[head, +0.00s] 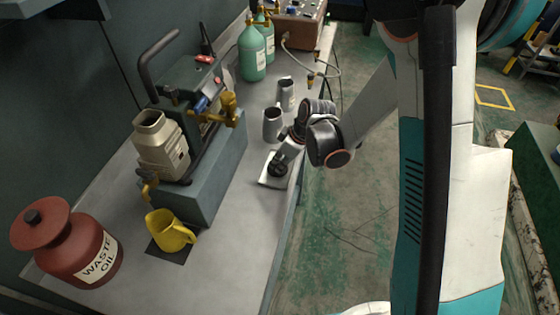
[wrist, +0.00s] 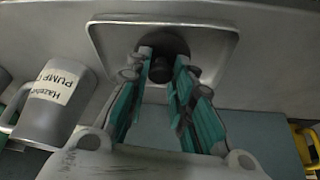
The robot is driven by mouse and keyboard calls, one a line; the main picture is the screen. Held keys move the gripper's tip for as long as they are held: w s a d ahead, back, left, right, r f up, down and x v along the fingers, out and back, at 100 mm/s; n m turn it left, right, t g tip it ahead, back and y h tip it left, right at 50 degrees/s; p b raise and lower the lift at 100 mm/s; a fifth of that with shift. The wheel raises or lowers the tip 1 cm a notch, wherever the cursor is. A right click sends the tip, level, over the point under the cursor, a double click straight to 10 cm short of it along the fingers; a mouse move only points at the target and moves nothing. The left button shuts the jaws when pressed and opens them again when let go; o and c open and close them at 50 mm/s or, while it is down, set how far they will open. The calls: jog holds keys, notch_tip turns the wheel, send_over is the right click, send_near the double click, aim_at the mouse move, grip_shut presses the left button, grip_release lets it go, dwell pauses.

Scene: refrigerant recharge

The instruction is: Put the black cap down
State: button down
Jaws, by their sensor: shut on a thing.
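The black cap (head: 277,169) is at the pale square tray (head: 267,183) near the right edge of the bench. In the wrist view the black cap (wrist: 160,68) is between the teal fingertips of my gripper (wrist: 161,62). The tray (wrist: 222,55) spreads behind and around it. My gripper (head: 282,158) comes down from above and is shut on the cap. The fingers hide part of the cap, and I cannot tell whether its underside touches the tray.
Grey metal jugs (head: 272,124) stand behind the tray; a labelled one (wrist: 58,100) is left in the wrist view. The pump (head: 165,145) on its blue-grey block (head: 205,180), yellow jug (head: 168,232) and red waste oil can (head: 75,250) are left. Green bottles (head: 251,55) stand farther back.

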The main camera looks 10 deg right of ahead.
jog(key=shift+f, duration=0.2)
jog(key=c, duration=1.4)
grip_release()
jog(key=shift+r, duration=0.1)
jog(key=s+d+r+m+t+h+p, duration=0.1)
jog(key=s+d+r+m+p, duration=0.25)
jog(key=r, duration=0.85)
jog(key=s+d+r+m+t+h, duration=0.15)
jog(key=s+d+r, duration=0.25)
jog(key=s+r, duration=0.5)
jog(key=s+d+r+m+t+h, duration=0.1)
jog(key=s+d+r+m, duration=0.3)
jog(key=s, duration=0.5)
jog(key=shift+r+m+t, duration=0.55)
jog(key=shift+r+m, duration=0.45)
jog(key=shift+r, duration=0.65)
